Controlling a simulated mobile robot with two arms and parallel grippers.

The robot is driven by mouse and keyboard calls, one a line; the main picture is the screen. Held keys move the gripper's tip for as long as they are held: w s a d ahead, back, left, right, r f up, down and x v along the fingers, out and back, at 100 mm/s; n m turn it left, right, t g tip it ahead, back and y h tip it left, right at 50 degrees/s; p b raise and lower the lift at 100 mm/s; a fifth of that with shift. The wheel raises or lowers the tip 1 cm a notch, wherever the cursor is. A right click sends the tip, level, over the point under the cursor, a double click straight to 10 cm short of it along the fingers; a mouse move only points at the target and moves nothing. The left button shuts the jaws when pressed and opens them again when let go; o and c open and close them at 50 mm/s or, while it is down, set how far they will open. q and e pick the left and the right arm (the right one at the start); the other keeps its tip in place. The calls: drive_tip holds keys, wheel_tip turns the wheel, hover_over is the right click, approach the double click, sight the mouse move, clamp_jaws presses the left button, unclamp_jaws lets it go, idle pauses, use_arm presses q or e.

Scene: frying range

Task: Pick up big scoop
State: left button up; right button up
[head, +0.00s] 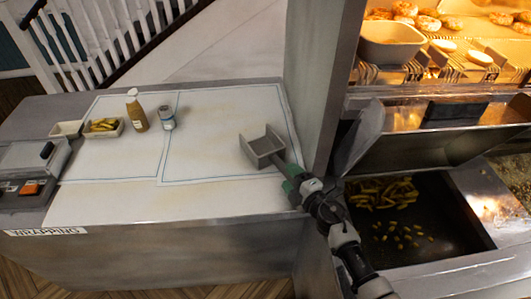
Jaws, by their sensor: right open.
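The big scoop (262,152), a grey open-topped scoop, lies on the pale counter mat near its right side. Its handle points down and right toward my right gripper (292,178). My right gripper is open, with its green tips at the handle end. I cannot tell whether the handle lies between the fingers or whether they touch it. My left gripper is not in view.
A metal post (316,80) stands right of the scoop. The fryer bin (415,215) with fries is beside my right arm. A mustard bottle (137,112), a small jar (167,118) and a tray of fries (103,128) stand at the back left. The mat's middle is clear.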

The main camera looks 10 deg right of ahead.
drive_tip(key=shift+d, duration=0.1)
drive_tip(key=shift+s, duration=0.1)
drive_tip(key=c, duration=0.5)
clamp_jaws()
drive_tip(key=shift+r, duration=0.15)
